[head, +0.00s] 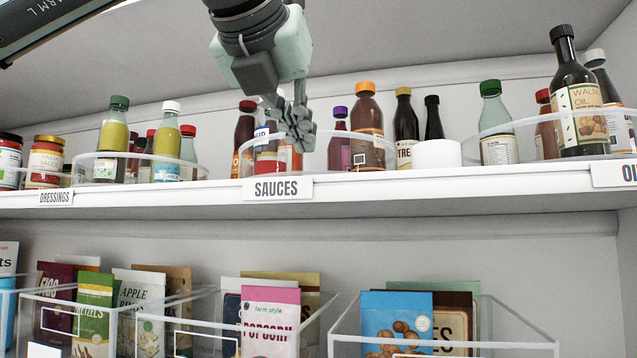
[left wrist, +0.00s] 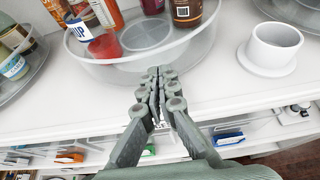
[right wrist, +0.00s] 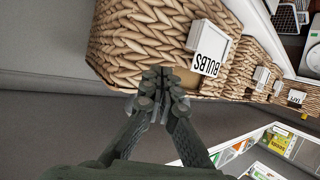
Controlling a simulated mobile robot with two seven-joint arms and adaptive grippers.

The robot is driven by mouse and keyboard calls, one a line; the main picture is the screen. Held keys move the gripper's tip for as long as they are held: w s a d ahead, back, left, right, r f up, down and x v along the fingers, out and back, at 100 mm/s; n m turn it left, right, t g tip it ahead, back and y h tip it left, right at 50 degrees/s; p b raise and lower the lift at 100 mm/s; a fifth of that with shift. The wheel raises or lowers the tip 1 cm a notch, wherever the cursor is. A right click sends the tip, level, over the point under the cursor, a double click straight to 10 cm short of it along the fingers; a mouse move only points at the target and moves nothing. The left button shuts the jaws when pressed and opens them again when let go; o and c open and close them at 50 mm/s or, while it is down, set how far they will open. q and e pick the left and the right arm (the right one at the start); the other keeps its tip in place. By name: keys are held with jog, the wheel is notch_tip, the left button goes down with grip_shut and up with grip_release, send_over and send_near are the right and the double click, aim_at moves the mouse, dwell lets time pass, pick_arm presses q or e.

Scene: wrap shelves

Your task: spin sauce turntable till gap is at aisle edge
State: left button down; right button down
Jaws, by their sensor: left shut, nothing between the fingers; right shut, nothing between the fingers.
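The sauce turntable (head: 328,165) is a clear round tray with a raised rim, on the upper shelf behind the SAUCES label (head: 277,188). It also shows in the left wrist view (left wrist: 110,72). An empty round spot (left wrist: 146,36) lies between a red bottle with a white cap (left wrist: 103,42) and a brown bottle (left wrist: 187,12), on the side facing my left gripper. My left gripper (head: 299,140) is shut and empty at the front rim; I cannot tell whether it touches. My right gripper (right wrist: 160,82) is shut and empty beside a woven basket (right wrist: 135,45).
A white cup-like container (head: 436,154) stands right of the turntable. The dressings turntable (head: 140,168) is at left and an oils turntable (head: 530,140) at right. Clear bins with snack packets (head: 270,318) fill the lower shelf. A BULBS label (right wrist: 208,55) hangs on the basket.

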aim_at(276, 153)
pick_arm(q)
jog(key=shift+w+d, duration=0.1)
jog(key=shift+w, duration=0.4)
jog(key=shift+w+a+b, duration=0.2)
jog(key=shift+a+b, duration=0.1)
jog(key=shift+a, duration=0.9)
jog(key=shift+w+a, duration=0.3)
jog(key=shift+a, duration=0.25)
jog(key=shift+w+a, duration=0.25)
jog(key=shift+a, duration=0.25)
